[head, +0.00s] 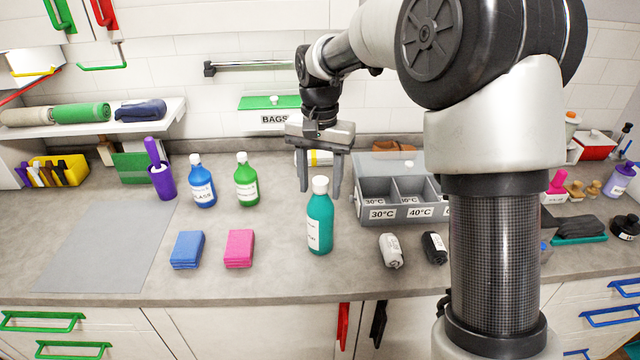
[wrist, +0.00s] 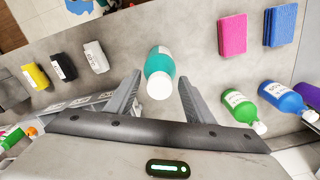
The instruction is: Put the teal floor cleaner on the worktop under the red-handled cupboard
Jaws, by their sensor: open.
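The teal floor cleaner (head: 320,222) is a bottle with a white cap, standing upright on the worktop (head: 285,275) near its middle. It also shows in the wrist view (wrist: 160,62), with its cap towards me. My gripper (head: 319,188) is open, with its fingers pointing down around the level of the cap. In the wrist view, the cap lies between the two fingertips (wrist: 158,82), with gaps on both sides. A red-handled cupboard (head: 88,32) is at the upper left, above a shelf; only its lower part shows. Another red handle (head: 343,325) hangs on a lower front.
Blue (head: 202,182) and green (head: 246,180) bottles stand left of the teal one. Blue (head: 187,250) and pink (head: 239,249) sponges lie in front. A divided grey box (head: 375,210) is close at right. A flat grey mat (head: 105,245) at left is clear.

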